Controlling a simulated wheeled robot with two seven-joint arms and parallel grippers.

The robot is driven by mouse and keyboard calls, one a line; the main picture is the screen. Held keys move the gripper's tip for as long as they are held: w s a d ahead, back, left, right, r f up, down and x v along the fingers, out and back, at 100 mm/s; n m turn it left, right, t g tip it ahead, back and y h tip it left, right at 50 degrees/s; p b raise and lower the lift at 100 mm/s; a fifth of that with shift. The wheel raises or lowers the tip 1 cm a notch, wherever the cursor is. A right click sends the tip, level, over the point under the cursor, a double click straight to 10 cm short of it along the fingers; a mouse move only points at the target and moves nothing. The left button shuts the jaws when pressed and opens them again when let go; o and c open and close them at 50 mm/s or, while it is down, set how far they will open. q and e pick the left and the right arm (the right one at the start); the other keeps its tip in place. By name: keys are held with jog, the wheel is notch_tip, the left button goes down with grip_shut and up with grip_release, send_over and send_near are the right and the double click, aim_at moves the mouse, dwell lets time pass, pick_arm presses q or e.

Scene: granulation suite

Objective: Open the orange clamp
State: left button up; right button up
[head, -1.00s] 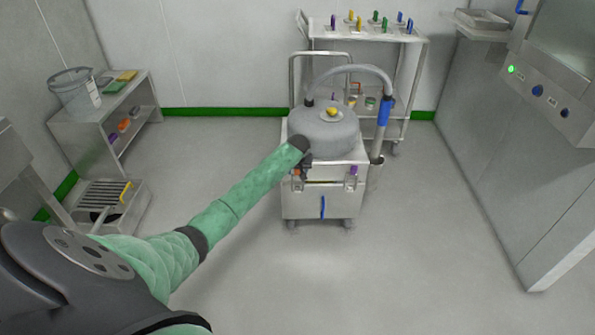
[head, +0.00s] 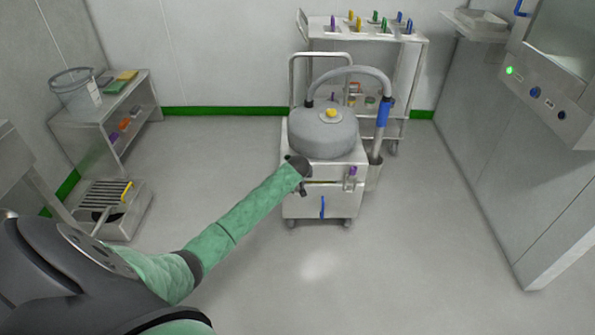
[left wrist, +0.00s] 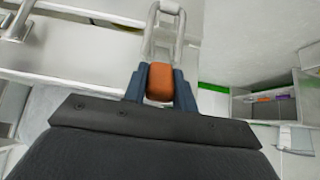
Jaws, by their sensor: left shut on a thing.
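The orange clamp (left wrist: 161,80) shows in the left wrist view between the two dark fingers of my left gripper (left wrist: 160,84), which are shut on it. A metal wire loop (left wrist: 168,22) extends from the clamp's far end along the pale metal body. In the head view my left gripper (head: 303,188) is at the front left of the wheeled grey vacuum unit (head: 322,135), just below its round lid. My arm's end hides the orange clamp there. A purple clamp (head: 352,172) sits on the unit's front right. My right gripper is not in view.
A trolley (head: 411,62) with coloured tools stands behind the unit. A low shelf (head: 136,98) with a bucket (head: 75,92) is at the left. A steel cabinet (head: 500,150) stands at the right. The floor in front is clear.

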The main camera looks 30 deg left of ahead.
pick_arm(q)
jog(key=shift+s+d+f+t+y+b, duration=0.35)
jog(key=shift+s+f+t+y+b, duration=0.2)
jog(key=shift+f+t+b, duration=0.3)
jog(key=shift+o, duration=0.2)
jog(key=shift+s+d+f+t+y+b, duration=0.2)
jog(key=shift+t+y+b, duration=0.25)
jog(key=shift+t+b, duration=0.2)
jog(key=shift+r+t+b, duration=0.1)
jog(key=shift+t+b, duration=0.2)
jog(key=o, duration=1)
jog(key=shift+c, duration=0.2)
jog(key=shift+s+r, duration=0.1)
